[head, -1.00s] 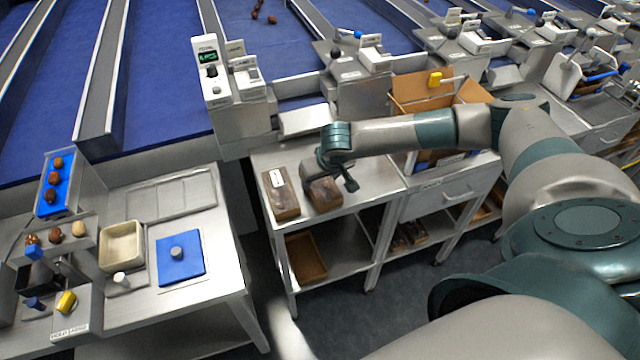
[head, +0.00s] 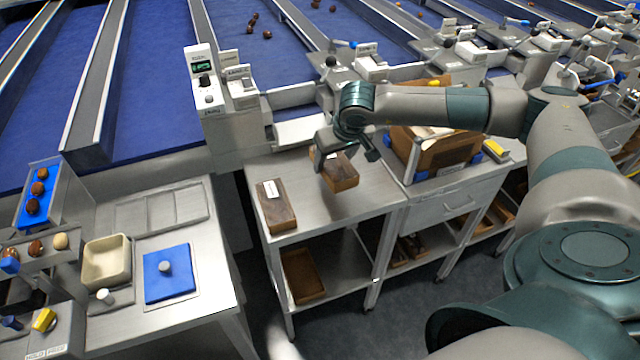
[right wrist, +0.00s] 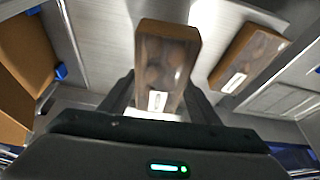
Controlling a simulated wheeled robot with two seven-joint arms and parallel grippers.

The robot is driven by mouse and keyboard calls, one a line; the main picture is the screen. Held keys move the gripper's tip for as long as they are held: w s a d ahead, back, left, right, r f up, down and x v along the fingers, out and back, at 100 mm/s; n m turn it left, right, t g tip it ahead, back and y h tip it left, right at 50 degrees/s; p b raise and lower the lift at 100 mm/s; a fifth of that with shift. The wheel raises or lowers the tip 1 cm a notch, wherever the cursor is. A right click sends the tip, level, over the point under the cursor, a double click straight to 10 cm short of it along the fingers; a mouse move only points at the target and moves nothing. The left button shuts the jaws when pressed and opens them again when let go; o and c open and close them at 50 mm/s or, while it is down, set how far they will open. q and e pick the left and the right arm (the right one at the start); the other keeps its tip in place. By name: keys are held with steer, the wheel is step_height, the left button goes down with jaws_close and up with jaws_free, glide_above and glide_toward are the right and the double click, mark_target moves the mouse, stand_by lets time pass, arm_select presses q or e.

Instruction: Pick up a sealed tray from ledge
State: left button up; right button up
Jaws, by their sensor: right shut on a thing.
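A sealed tray (head: 341,174), brown with a clear top and white label, is held by my right gripper (head: 345,158) above the metal ledge (head: 350,204). In the right wrist view the same tray (right wrist: 165,62) sits between the two fingers of the right gripper (right wrist: 158,98), which are shut on its sides. Dates show dimly through its top. A second sealed tray (head: 276,205) lies on the ledge to the left, apart from the held one; it also shows in the right wrist view (right wrist: 247,60). My left gripper is not in view.
An open cardboard carton (head: 440,150) stands right of the ledge. An empty brown tray (head: 302,274) lies on the shelf below. A weighing post (head: 207,95) stands behind the ledge. A bench with a cream bowl (head: 106,262) and blue pad (head: 168,274) is at left.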

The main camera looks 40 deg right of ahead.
steer(key=d+r+b, duration=0.2)
steer(key=d+r, duration=0.1)
steer(key=d, duration=0.3)
steer(key=shift+w+r, duration=0.35)
steer(key=shift+a, duration=0.15)
